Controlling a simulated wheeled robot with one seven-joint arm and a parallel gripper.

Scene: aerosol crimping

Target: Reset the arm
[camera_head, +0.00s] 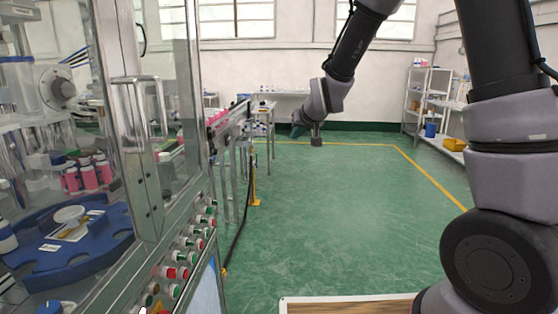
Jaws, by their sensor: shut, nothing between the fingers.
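My arm rises at the right of the head view, leaves the frame at the top and comes back down near the middle. My gripper (316,141) hangs small and dark below the grey wrist, over the open green floor. It is shut, with nothing seen in it, and touches nothing that I can make out. The fingertips are too small to see clearly.
A glass-walled machine (130,150) with a door handle stands at the left. It holds a blue rotary plate (45,262) and pink cans (88,177). Buttons (185,242) line its front edge. A conveyor (228,120) lies behind. White shelves (432,100) stand far right. The middle floor is clear.

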